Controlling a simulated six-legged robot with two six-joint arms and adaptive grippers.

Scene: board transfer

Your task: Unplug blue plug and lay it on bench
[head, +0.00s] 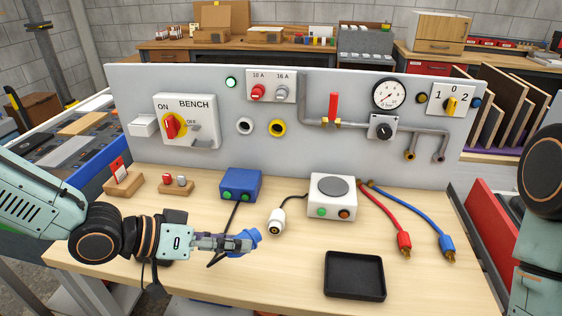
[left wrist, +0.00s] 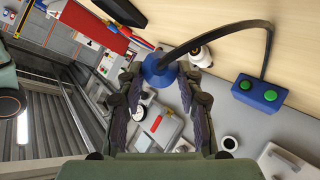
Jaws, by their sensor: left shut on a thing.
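The blue plug (head: 250,238) is held at the tips of my left gripper (head: 238,243), which is shut on it. It is over the left-middle of the wooden bench (head: 215,278); I cannot tell its exact height. The left wrist view shows the plug (left wrist: 158,70) between the fingertips, with its dark cable arching to the blue box (left wrist: 260,95). In the head view this box (head: 240,186) stands near the panel. Both wall sockets, a white-rimmed one (head: 245,126) and a yellow one (head: 277,128), are empty. My right gripper is out of view.
A white plug (head: 276,222) lies right of the blue plug, cabled to a white box (head: 332,197). A black tray (head: 354,276) is at the front right. Red (head: 404,242) and blue (head: 447,245) hoses lie farther right. Bare bench lies left of the tray.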

